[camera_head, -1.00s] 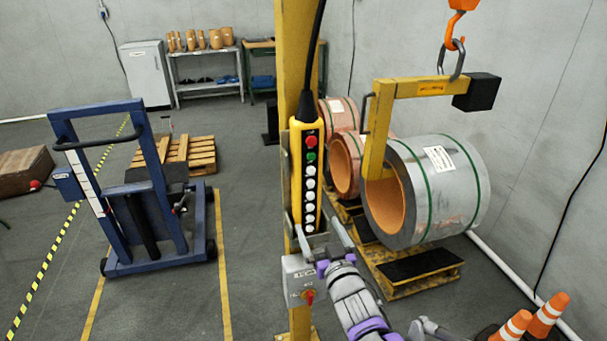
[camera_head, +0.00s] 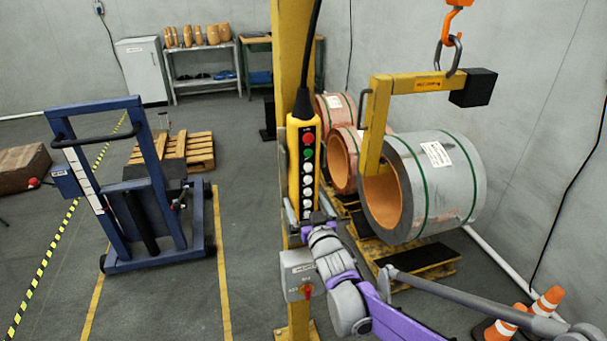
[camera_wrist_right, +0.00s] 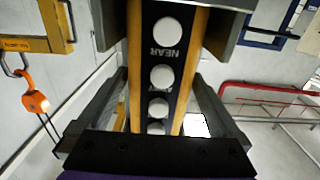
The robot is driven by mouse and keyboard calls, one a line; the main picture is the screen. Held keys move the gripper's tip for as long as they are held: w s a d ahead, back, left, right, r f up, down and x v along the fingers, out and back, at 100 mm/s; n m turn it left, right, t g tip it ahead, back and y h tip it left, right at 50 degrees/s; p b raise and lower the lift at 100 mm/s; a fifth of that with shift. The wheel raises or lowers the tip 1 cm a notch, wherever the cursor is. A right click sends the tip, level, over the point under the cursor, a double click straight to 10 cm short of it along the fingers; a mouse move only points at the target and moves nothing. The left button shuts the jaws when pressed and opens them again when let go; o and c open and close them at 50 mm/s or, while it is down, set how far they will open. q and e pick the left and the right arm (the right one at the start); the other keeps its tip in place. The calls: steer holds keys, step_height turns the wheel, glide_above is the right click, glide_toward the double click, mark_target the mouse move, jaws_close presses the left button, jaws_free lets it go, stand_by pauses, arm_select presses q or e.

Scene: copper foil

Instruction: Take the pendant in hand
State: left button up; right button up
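The pendant (camera_head: 294,165) is a yellow control box with a dark face, a red, a green and several white buttons. It hangs upright on a black cable in front of the yellow post. My right gripper (camera_head: 307,214) is at its lower end, one finger on each side. My left gripper is not in view.
A yellow post (camera_head: 291,60) carries a grey switch box (camera_head: 296,268) below the pendant. A large steel-grey coil (camera_head: 440,185) on a yellow C-hook (camera_head: 378,120) is to the right. Orange cones (camera_head: 547,300) stand front right. A blue stacker (camera_head: 150,180) stands left.

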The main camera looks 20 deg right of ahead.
jaws_close()
stand_by(0.3)
steer(key=shift+r, duration=0.1)
